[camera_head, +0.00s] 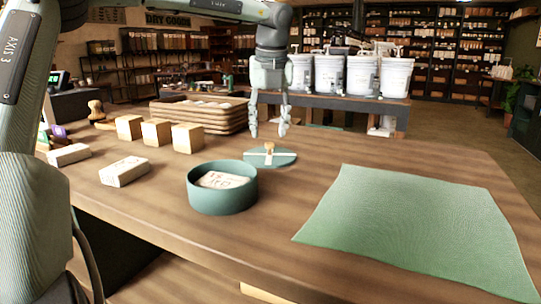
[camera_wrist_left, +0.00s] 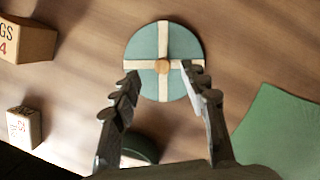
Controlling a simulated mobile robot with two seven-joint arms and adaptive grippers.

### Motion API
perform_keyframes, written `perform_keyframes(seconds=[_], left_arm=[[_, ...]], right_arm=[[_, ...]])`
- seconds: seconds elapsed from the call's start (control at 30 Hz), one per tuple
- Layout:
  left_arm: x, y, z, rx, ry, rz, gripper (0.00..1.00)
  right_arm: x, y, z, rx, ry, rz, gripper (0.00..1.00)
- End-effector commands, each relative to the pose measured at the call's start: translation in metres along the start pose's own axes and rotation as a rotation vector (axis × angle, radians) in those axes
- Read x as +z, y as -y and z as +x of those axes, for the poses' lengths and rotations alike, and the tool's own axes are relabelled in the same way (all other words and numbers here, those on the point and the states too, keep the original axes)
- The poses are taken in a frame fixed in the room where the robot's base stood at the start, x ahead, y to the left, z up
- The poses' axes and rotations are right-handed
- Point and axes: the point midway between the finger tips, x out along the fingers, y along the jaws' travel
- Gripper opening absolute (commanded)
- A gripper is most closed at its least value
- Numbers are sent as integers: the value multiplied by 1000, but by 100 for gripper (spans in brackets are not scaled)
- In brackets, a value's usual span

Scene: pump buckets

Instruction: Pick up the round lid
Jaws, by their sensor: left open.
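The round lid (camera_head: 270,157) lies flat on the wooden table, teal with a cream cross and a small wooden knob at its middle. In the left wrist view the lid (camera_wrist_left: 164,50) is just beyond the fingertips. My left gripper (camera_head: 269,131) points down above the lid, open and empty. In the left wrist view its two fingers (camera_wrist_left: 160,77) spread to either side, with the knob between and slightly past their tips. The round teal box (camera_head: 222,197) stands open in front of the lid, a labelled block inside. My right gripper is not in view.
A green cloth (camera_head: 415,225) covers the table's right side. Wooden blocks (camera_head: 188,138) and pale labelled blocks (camera_head: 124,171) stand at left. Stacked wooden trays (camera_head: 200,113) are behind them. White buckets (camera_head: 329,75) stand on a table further back.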

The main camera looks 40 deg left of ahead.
Motion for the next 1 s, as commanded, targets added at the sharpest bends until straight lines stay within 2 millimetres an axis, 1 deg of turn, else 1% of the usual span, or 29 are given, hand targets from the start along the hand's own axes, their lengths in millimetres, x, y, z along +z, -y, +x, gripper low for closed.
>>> perform_keyframes(seconds=[0.1,0.2,0.3,0.43,0.47,0.8,1.0], left_arm=[[-3,2,20,2,-4,1,44],[-3,2,32,0,-2,0,44],[-2,2,36,-1,1,0,44],[-2,2,36,-1,1,0,44],[-2,2,36,-1,1,0,43],[-2,2,35,-1,1,0,1],[-2,2,35,-1,1,0,0]], right_arm=[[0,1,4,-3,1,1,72],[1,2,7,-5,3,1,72],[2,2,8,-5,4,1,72],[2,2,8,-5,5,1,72],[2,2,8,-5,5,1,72],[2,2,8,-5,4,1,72],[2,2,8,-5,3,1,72]])
